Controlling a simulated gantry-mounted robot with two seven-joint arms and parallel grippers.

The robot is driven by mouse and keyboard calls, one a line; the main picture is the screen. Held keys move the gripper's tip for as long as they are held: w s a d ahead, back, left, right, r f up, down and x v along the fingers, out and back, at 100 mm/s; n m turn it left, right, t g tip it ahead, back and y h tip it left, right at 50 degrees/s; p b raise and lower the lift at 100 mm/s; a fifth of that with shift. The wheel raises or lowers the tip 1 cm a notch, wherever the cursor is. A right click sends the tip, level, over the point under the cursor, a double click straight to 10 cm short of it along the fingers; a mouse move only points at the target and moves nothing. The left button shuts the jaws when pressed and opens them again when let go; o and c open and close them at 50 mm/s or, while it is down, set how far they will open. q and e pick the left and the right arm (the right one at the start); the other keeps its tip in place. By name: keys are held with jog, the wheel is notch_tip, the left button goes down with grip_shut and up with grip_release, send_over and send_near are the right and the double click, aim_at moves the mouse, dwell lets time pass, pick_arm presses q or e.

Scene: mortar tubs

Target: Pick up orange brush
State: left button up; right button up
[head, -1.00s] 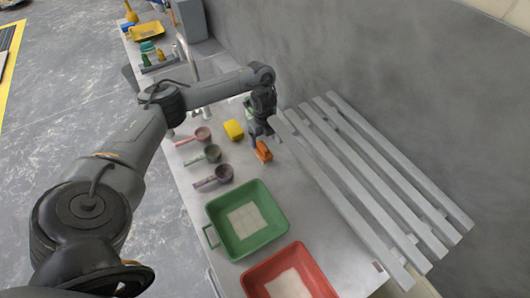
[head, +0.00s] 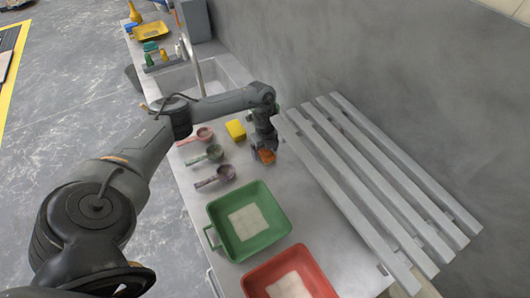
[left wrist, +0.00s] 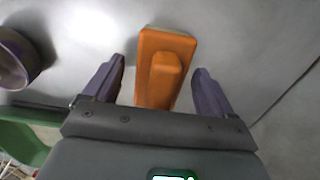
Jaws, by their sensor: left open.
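The orange brush (head: 266,156) lies on the metal counter beside the slatted rack. In the left wrist view the orange brush (left wrist: 163,66) shows a flat block with a raised grip, and it sits between my two finger tips without visible contact; a gap shows on each side. My left gripper (head: 262,150) is open, just above the brush, and partly covers it in the head view. In the left wrist view its dark purple fingers (left wrist: 158,78) stand apart on either side of the brush. My right gripper is in neither view.
A yellow sponge-like block (head: 236,130) lies behind the gripper. Three scoops, pink (head: 204,134), green (head: 214,153) and purple (head: 225,173), lie to the left. A green tub (head: 272,204) and a red tub (head: 318,270) stand in front. The slatted rack (head: 375,180) is close on the right.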

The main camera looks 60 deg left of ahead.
pick_arm(q)
jog(key=c, duration=1.2)
notch_tip(320, 180, up, 9)
jog(key=p, duration=0.2)
jog(key=shift+p, duration=0.3)
jog(key=shift+r, duration=0.55)
jog(key=o, duration=0.6)
jog(key=c, duration=0.4)
